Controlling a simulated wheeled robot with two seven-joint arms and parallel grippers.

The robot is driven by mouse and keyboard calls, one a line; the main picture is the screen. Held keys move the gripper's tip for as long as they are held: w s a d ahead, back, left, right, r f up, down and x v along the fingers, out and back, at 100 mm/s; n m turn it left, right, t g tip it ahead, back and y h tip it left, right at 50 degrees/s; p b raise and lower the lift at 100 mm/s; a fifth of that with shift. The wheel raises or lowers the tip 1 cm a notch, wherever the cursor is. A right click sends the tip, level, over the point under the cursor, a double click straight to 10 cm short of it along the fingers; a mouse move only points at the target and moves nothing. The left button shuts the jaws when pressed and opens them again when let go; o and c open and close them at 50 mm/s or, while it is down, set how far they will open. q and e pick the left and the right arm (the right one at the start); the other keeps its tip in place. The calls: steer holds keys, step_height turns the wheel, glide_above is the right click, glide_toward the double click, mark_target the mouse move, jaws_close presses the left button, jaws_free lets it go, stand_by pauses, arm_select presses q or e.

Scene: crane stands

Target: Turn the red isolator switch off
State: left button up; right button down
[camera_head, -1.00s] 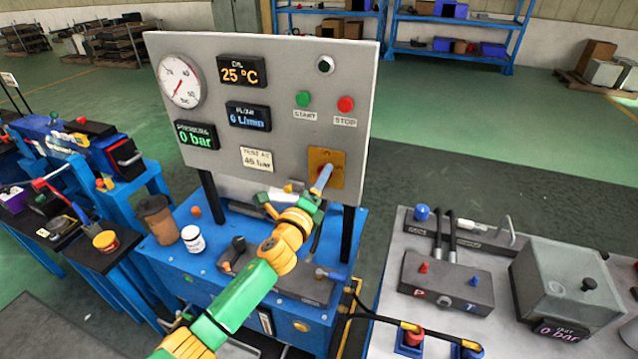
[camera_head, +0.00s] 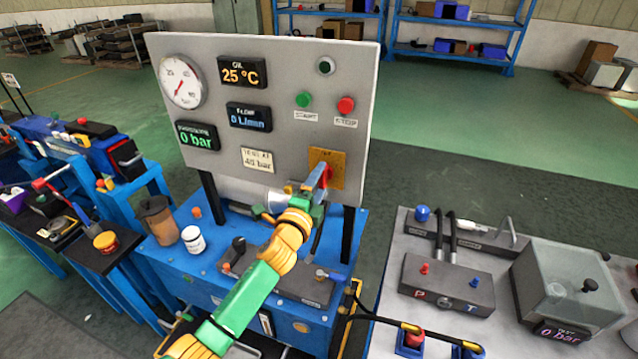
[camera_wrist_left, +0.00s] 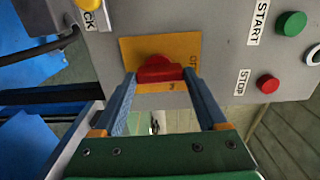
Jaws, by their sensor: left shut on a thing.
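The red isolator switch (camera_head: 326,175) sits on a yellow plate (camera_head: 338,163) at the lower right of the grey panel. It also shows in the left wrist view (camera_wrist_left: 158,70), a red knob on the yellow plate with its lettering partly covered. My left gripper (camera_head: 319,180) is at the switch, with its blue fingers on either side of the red handle. In the wrist view the fingers (camera_wrist_left: 158,80) reach up to the knob. The gripper is shut on the switch handle. My right gripper is not in view.
The grey panel (camera_head: 230,100) carries a gauge, displays reading 25 °C, 0 L/min and 0 bar, a green START button (camera_head: 303,99) and a red STOP button (camera_head: 346,105). A brown cup (camera_head: 156,218) and white jar (camera_head: 193,240) stand on the blue bench. A grey table (camera_head: 440,320) stands at right.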

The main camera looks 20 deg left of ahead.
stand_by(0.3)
arm_select(q)
steer(key=o, duration=1.3)
steer(key=s, duration=0.7)
steer(key=shift+a, duration=0.15)
